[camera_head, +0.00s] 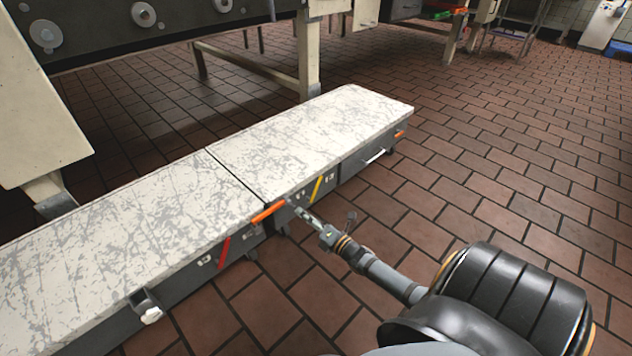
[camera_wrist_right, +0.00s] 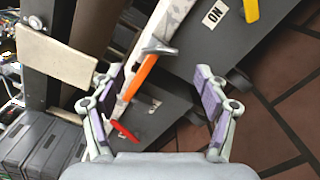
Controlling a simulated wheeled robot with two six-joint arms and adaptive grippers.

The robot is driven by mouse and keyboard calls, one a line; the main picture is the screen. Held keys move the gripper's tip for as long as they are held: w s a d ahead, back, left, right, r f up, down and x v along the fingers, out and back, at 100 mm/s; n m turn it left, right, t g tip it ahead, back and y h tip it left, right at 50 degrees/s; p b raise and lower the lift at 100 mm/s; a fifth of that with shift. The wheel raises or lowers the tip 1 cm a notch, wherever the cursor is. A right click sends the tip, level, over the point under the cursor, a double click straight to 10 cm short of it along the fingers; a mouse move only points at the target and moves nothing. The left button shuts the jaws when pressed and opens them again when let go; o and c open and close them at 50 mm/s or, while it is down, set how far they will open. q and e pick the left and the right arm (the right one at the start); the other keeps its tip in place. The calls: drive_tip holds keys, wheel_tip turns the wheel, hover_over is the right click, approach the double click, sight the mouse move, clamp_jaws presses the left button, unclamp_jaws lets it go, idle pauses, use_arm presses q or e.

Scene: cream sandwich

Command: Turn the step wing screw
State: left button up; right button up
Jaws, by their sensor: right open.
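The step (camera_head: 330,130) is a long, low platform with a scratched white top and dark grey sides. In the right wrist view, a small grey wing-shaped piece (camera_wrist_right: 159,47), which looks like the wing screw, sits at the upper end of an orange bar (camera_wrist_right: 139,78). The orange bar also shows in the head view (camera_head: 268,212) at the step's front edge. My right gripper (camera_head: 297,207) is close to that edge. In its wrist view, the right gripper (camera_wrist_right: 155,80) is open, with the wing piece beyond and between its fingertips. My left gripper is not in view.
A red lever (camera_head: 224,251) and a yellow lever (camera_head: 318,189) sit on the step's side, either side of the orange bar. A pale knob (camera_head: 151,314) sticks out lower left. A machine frame (camera_head: 309,60) stands behind.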

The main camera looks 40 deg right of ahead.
drive_tip(key=s, duration=0.5)
drive_tip(key=shift+s+d, duration=0.25)
drive_tip(key=shift+s, duration=0.15)
